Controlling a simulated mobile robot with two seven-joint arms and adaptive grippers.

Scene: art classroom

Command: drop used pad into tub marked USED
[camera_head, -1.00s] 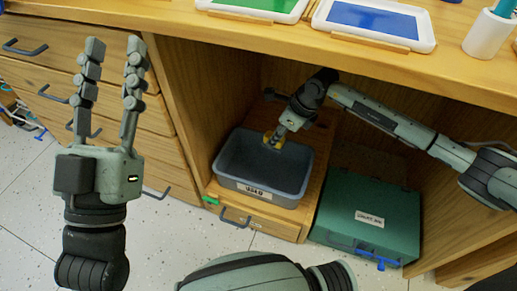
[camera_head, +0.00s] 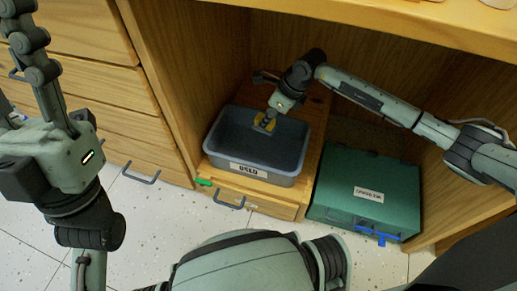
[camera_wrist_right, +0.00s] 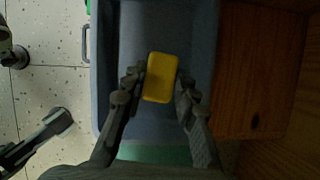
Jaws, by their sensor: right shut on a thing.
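The used pad is a yellow block (camera_wrist_right: 160,77) between the fingers of my right gripper (camera_wrist_right: 158,88). In the head view the right gripper (camera_head: 268,117) is shut on it over the tub's inside, with the yellow pad partly hidden by the fingers. The tub (camera_head: 226,157) is a grey-blue open box with a white label reading USED on its front. It looks empty. How high the pad is above the tub floor I cannot tell. My left gripper (camera_head: 28,65) is at the left edge, partly cut off, open and empty, away from the tub.
The tub stands on a wooden drawer base (camera_head: 260,199) inside the desk's recess. A closed green case (camera_head: 365,190) with a label and blue latch is to its right. Drawers with handles (camera_head: 142,176) are at the left. The desktop (camera_head: 400,22) overhangs the recess.

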